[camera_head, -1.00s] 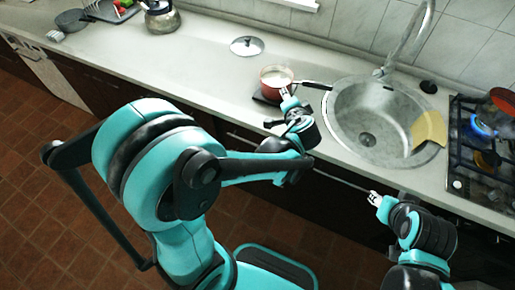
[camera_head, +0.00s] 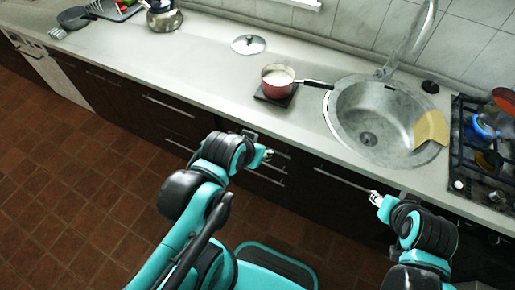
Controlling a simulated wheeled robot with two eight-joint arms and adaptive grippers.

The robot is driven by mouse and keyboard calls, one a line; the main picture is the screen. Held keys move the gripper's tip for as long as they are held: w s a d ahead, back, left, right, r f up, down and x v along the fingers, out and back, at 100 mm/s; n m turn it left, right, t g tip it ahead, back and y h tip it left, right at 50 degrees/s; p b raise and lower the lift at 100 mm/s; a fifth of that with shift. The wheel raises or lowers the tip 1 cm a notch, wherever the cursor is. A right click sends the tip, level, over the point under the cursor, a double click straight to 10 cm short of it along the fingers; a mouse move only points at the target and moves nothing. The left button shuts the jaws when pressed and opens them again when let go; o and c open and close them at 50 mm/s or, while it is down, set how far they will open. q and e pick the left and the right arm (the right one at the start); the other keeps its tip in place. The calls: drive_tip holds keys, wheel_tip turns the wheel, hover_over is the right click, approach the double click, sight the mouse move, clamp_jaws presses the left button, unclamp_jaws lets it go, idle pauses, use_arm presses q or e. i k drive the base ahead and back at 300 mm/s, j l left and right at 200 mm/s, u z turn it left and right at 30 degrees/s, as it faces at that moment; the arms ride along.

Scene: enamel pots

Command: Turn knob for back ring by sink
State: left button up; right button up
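The gas stove (camera_head: 464,148) is at the right edge, beside the sink. My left gripper (camera_head: 268,155) is in front of the drawers, below the red saucepan, and touches no knob. Both grippers' fingers are too small to read.
The red saucepan (camera_head: 277,84) with white contents stands on a dark pad (camera_head: 262,98), its handle reaching to the sink (camera_head: 345,112). A yellow cloth (camera_head: 431,130) hangs over the sink's right rim. A lid (camera_head: 248,44) lies on the counter. A red pan (camera_head: 503,99) is at the far right.

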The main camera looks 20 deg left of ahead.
sight(494, 195)
drive_tip(key=i+j+z, duration=0.1)
drive_tip(key=z, duration=0.9)
drive_tip(key=l+z, duration=0.15)
drive_tip(key=z, duration=0.35)
drive_tip(key=k+l, duration=0.05)
